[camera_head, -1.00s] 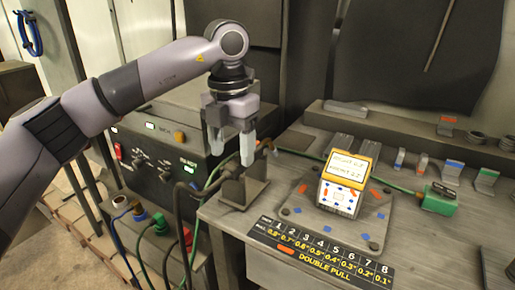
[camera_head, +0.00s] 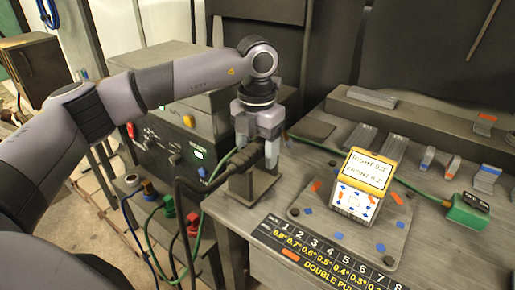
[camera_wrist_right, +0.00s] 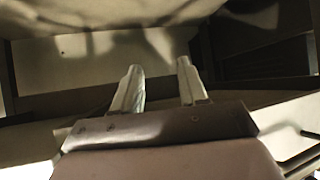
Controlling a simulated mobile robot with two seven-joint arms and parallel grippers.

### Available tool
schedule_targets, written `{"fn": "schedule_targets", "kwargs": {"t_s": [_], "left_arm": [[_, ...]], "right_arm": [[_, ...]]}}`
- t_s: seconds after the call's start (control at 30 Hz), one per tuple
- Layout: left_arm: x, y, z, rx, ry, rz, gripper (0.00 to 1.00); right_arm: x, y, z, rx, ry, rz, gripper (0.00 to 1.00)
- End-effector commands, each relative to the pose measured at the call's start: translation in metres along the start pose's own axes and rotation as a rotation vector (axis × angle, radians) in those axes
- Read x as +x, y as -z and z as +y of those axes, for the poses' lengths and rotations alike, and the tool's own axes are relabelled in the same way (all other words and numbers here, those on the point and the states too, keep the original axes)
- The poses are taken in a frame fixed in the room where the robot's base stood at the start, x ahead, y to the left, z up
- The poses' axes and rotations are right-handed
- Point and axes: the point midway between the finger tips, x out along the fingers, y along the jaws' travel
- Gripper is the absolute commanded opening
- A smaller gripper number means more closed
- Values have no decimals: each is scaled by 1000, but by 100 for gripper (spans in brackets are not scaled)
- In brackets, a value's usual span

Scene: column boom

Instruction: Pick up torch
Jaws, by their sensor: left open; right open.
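The torch (camera_head: 244,158) is dark, with a black cable curving down from its left end. It rests on a grey metal stand (camera_head: 250,186) at the left edge of the workbench. My left gripper (camera_head: 257,143) points down at the torch, open. Its fingertips overlap the torch in the head view, one toward the left and one toward the right. I cannot tell whether they touch it. The torch's front end is partly hidden by the right-hand finger. My right gripper (camera_wrist_right: 160,78) is open and empty in the right wrist view; no torch shows there.
A welding power unit (camera_head: 165,150) with knobs and cables stands behind my left arm. On the workbench are a yellow-topped display block (camera_head: 366,170) on a plate, a green box (camera_head: 468,211) and a numbered strip (camera_head: 320,258). Cables hang at the bench's left side.

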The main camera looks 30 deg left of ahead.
Motion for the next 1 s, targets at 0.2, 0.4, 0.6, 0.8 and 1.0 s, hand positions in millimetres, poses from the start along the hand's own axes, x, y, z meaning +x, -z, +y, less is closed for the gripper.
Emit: {"fn": "schedule_targets", "kwargs": {"t_s": [0.2,0.4,0.6,0.8,1.0], "left_arm": [[2,0,0,0,0,-1,64],[1,0,0,0,0,-1,8],[0,0,0,0,1,-4,8],[-12,-1,0,-1,1,-7,8],[-51,-1,-1,1,1,-9,8]], "right_arm": [[0,0,1,-1,-1,1,43],[0,1,1,-1,-2,2,43],[0,2,1,0,-2,5,43],[0,2,1,0,-2,6,43],[1,2,1,1,-2,7,43]]}}
